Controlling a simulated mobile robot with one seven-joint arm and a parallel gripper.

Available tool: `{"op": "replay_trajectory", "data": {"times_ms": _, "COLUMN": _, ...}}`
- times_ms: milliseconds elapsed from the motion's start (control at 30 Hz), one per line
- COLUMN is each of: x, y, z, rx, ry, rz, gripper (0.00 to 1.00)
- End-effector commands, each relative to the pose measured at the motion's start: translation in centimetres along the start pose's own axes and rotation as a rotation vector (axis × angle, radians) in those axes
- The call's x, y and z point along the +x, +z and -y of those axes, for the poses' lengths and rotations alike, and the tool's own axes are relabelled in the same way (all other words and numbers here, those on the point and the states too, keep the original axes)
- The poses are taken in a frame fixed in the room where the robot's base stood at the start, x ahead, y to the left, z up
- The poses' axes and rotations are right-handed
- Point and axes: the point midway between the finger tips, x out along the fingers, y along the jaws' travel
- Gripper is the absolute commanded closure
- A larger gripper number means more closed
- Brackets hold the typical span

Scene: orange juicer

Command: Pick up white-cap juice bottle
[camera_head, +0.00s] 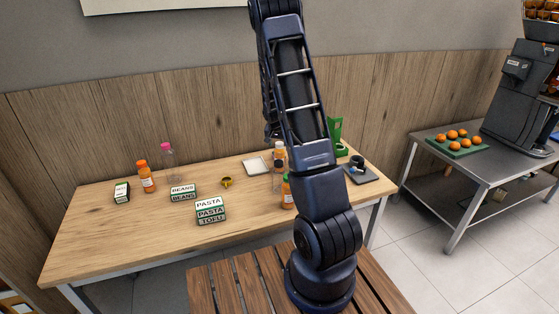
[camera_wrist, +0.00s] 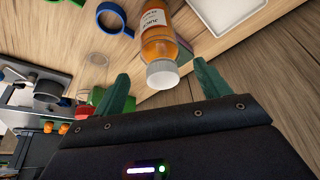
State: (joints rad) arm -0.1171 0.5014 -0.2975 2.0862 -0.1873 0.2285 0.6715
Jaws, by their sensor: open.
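The white-cap juice bottle (camera_wrist: 156,38) holds orange juice and has a label. In the wrist view its white cap (camera_wrist: 162,74) points toward my gripper (camera_wrist: 163,86). The two green fingers stand apart, with the cap in the space between them as seen in this view. My gripper is open and empty; I cannot tell how far the cap reaches between the fingers. In the head view the bottle (camera_head: 280,150) shows beside my arm at the back of the wooden table (camera_head: 120,235), partly hidden. My gripper is mostly hidden by the arm there.
An orange-capped bottle (camera_head: 146,178), a pink-capped bottle (camera_head: 168,157), boxes labelled beans (camera_head: 183,193) and pasta (camera_head: 210,205), and a yellow mug (camera_head: 227,182) stand left. A green-capped bottle (camera_head: 287,194) is near my arm. A white tray (camera_head: 255,166) lies behind.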

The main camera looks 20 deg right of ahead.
Motion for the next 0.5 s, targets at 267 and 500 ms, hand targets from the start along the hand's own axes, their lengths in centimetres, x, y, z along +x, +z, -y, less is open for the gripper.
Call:
{"op": "replay_trajectory", "data": {"times_ms": 267, "x": 3.5, "y": -0.3, "z": 0.1, "rx": 0.001, "ry": 0.002, "rz": 0.002, "gripper": 0.25}}
{"op": "replay_trajectory", "data": {"times_ms": 500, "x": 4.5, "y": -0.4, "z": 0.2, "rx": 0.000, "ry": -0.001, "rz": -0.001, "gripper": 0.25}}
